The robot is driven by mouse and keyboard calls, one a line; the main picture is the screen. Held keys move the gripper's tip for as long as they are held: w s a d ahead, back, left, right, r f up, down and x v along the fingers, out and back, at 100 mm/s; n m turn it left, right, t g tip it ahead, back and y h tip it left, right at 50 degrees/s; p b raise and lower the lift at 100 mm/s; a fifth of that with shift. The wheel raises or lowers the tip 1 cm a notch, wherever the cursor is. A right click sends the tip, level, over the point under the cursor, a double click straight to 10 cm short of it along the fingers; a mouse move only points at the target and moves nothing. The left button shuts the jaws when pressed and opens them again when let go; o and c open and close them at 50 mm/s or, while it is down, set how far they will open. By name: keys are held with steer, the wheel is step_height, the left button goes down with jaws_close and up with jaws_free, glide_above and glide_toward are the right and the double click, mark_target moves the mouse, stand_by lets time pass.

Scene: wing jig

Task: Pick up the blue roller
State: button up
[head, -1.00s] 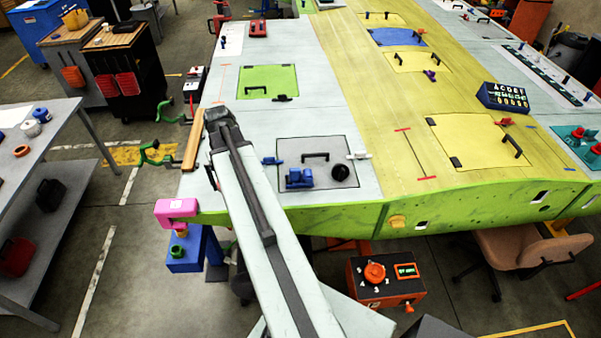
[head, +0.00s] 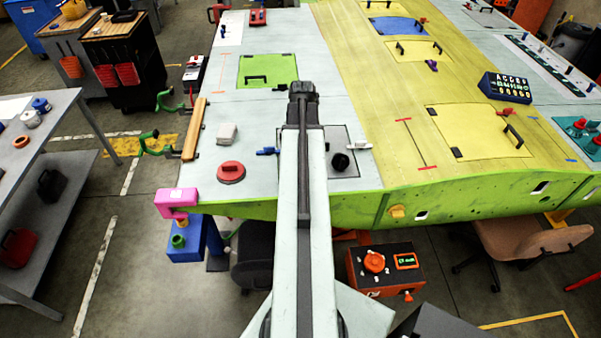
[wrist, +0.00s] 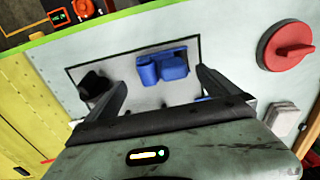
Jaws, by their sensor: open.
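The blue roller (wrist: 162,66), a blocky blue piece with rounded parts, lies on the grey panel (wrist: 125,72) in the wrist view. My gripper (wrist: 160,84) is open and empty, its dark fingers spread to either side of the roller in the picture. I see no contact, and how high the fingers are above it is hard to tell. In the head view my arm covers the roller, and the end of my arm (head: 303,92) is over the wing beyond the grey panel (head: 343,172).
A black knob (head: 340,161) is right of my arm. A green panel (head: 268,69) lies farther back. A pink clamp (head: 176,202) grips the wing's near-left corner.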

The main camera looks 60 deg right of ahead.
step_height(320, 180, down, 5)
steer(key=b, duration=0.4)
steer(key=shift+f, duration=0.1)
steer(key=shift+r, duration=0.2)
steer(key=c, duration=1.6)
steer(key=shift+r, duration=0.1)
